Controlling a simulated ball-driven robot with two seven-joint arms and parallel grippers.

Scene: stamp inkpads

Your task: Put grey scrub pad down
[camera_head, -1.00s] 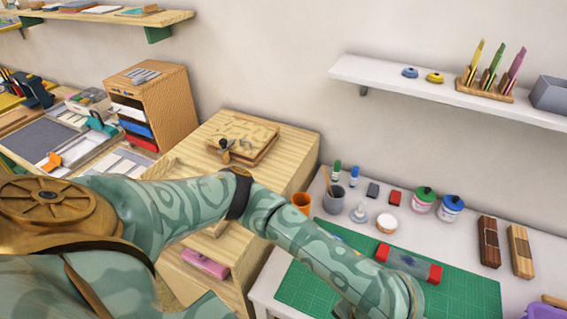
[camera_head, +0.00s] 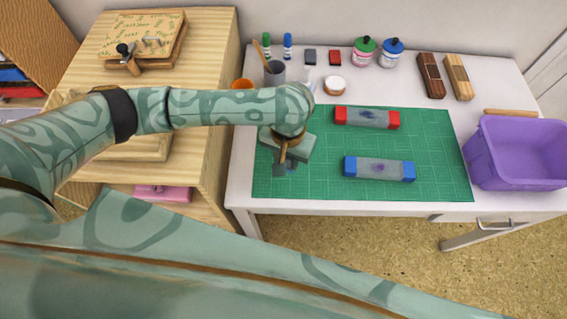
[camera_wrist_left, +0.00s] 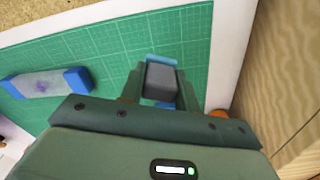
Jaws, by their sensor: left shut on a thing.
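My left gripper (camera_head: 284,160) points down over the left part of the green cutting mat (camera_head: 440,135). It is shut on the grey scrub pad (camera_wrist_left: 160,82), a small dark grey block between the two fingers in the left wrist view. Light blue shows around the pad's far and near ends there; I cannot tell what it is. In the head view the pad is mostly hidden, and I cannot tell whether it touches the mat. My right gripper is not in view.
A red-ended block (camera_head: 367,117) and a blue-ended block (camera_head: 379,168) lie on the mat, right of my gripper. A purple bin (camera_head: 515,150) stands at the right. Jars, a grey cup (camera_head: 274,73) and wooden blocks line the back. The mat's right part is clear.

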